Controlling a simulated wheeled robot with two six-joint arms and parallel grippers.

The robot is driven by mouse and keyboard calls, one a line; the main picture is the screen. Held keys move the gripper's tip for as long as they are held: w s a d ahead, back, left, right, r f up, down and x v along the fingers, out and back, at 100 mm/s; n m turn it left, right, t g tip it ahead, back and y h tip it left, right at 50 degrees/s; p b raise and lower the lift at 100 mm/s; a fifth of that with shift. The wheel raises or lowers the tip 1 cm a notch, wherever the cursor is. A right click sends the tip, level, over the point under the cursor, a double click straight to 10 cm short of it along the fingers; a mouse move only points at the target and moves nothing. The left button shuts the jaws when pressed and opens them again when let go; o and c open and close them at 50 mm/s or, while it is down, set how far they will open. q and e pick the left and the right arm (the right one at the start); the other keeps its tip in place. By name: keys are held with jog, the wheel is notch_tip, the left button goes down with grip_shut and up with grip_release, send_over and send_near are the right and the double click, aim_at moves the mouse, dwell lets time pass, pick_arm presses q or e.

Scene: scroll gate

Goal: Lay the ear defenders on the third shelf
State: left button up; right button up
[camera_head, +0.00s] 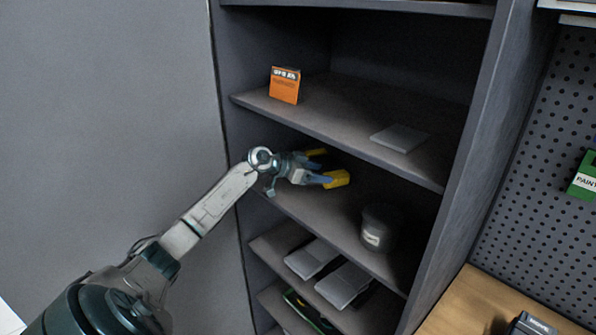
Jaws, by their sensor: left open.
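My left gripper (322,168) reaches into the shelf unit, in the bay under the shelf with the orange box. It is open. Two yellow pieces with blue parts show at its fingers; I cannot tell whether they are the ear defenders or the fingertips. No other ear defenders can be made out. The shelf below the gripper (335,228) holds a dark lidded jar (379,228) at its right. I cannot tell whether the yellow pieces touch this shelf. My right gripper is not in view.
An orange box (285,85) and a flat grey piece (399,138) are on the shelf above. Grey boxes (343,285) lie on the shelf below. A wooden worktop (480,304) and a pegboard (545,170) are at right. The shelf left of the jar has free room.

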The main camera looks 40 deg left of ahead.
pick_arm(q)
jog(key=b+v, duration=0.3)
jog(key=v, duration=0.5)
jog(key=shift+f, duration=0.2)
jog(key=shift+s+a+r+b, duration=0.3)
jog(key=shift+s+b, duration=0.1)
jog(key=shift+s, duration=0.15)
jog(key=shift+s+r, duration=0.2)
jog(key=shift+s, duration=0.05)
